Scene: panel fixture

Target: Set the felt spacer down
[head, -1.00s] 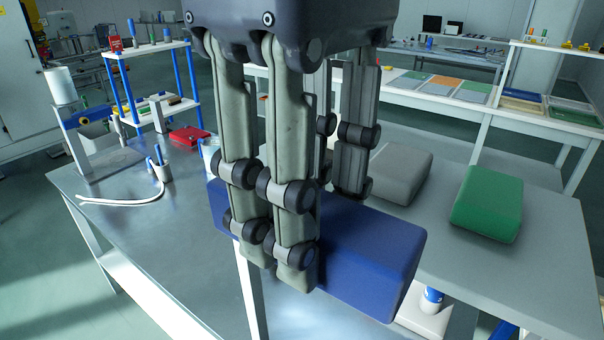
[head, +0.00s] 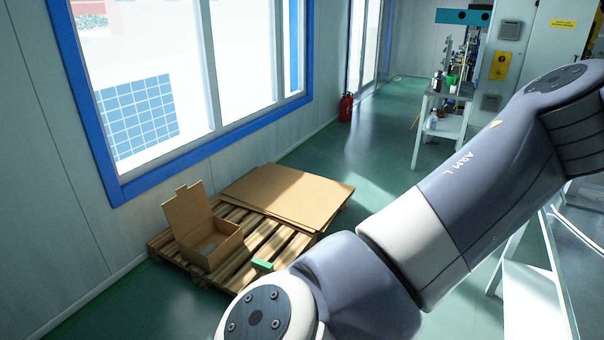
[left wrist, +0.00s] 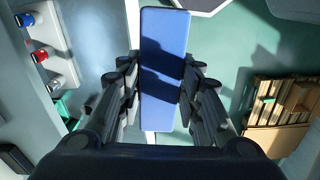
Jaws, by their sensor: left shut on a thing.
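In the left wrist view, my left gripper (left wrist: 161,82) is shut on a long blue block, the felt spacer (left wrist: 165,50). The fingers press on its two long sides, and both ends of the block stick out past them. Green floor shows around the block's far part, so it is held up clear of the floor. In the head view only my left arm shows, crossing the right half; its gripper and the spacer are out of that picture. My right gripper is in neither view.
A wooden pallet (head: 272,238) with flat cardboard sheets (head: 285,195) and an open cardboard box (head: 205,235) stands on the floor by the window. A red fire extinguisher (head: 345,107) stands farther back. A shelf with small cylinders (left wrist: 45,50) is at the wrist view's left. Floor (head: 375,150) between is clear.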

